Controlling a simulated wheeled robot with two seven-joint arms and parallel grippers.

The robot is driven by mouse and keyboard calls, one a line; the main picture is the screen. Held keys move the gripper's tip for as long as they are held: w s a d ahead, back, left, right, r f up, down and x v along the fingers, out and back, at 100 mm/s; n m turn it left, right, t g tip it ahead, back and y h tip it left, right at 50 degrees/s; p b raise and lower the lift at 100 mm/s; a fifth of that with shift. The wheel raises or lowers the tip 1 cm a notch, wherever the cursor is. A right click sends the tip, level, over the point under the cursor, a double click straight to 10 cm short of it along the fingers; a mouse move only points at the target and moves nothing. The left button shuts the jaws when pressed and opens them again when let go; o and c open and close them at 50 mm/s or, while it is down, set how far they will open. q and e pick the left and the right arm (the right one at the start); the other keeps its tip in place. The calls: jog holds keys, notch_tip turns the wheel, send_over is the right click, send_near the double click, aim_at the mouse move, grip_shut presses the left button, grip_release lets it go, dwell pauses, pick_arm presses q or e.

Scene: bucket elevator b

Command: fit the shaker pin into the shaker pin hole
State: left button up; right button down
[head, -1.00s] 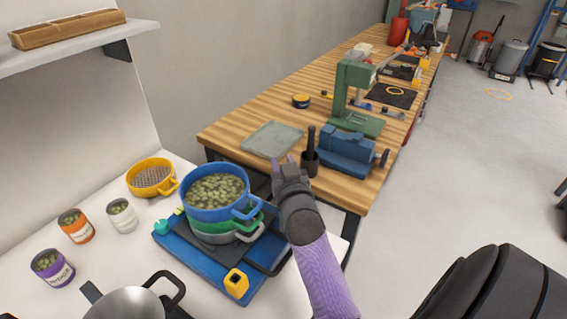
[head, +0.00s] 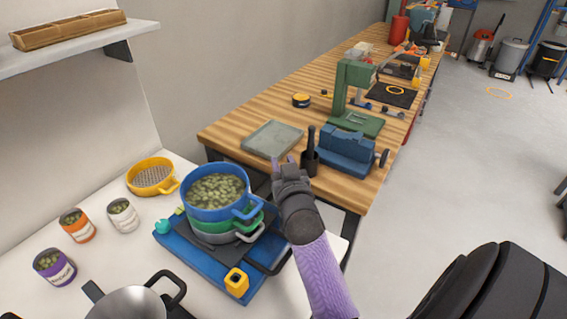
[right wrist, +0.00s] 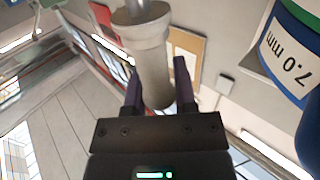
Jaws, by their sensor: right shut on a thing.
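My right gripper (head: 284,165) is just right of the sieve stack, in front of the wooden bench. In the right wrist view my right gripper (right wrist: 156,88) is shut on a pale grey cylinder with a wider collar, which I take to be the shaker pin (right wrist: 152,65). The hand hides the pin in the head view. The blue shaker base (head: 190,262) carries a blue sieve (head: 208,211) full of green pieces above green and grey ones. The blue sieve, marked 7.0 mm, also shows in the right wrist view (right wrist: 265,75). My left gripper is not in view.
A yellow block (head: 237,284) with a dark top opening sits at the base's front corner. A yellow sieve (head: 151,177), several cans and a steel pan (head: 131,303) share the white table.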

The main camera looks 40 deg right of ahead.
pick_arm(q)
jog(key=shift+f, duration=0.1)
pick_arm(e)
jog(key=shift+f, duration=0.15)
pick_arm(q)
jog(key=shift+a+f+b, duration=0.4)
jog(key=shift+b, duration=0.15)
pick_arm(e)
jog(key=shift+f, duration=0.5)
pick_arm(q)
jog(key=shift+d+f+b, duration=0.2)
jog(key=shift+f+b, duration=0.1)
jog(key=shift+b, duration=0.05)
pick_arm(e)
jog(key=shift+f, duration=0.45)
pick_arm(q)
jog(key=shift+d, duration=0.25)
pick_arm(e)
jog(key=shift+c, duration=1.7)
grip_release()
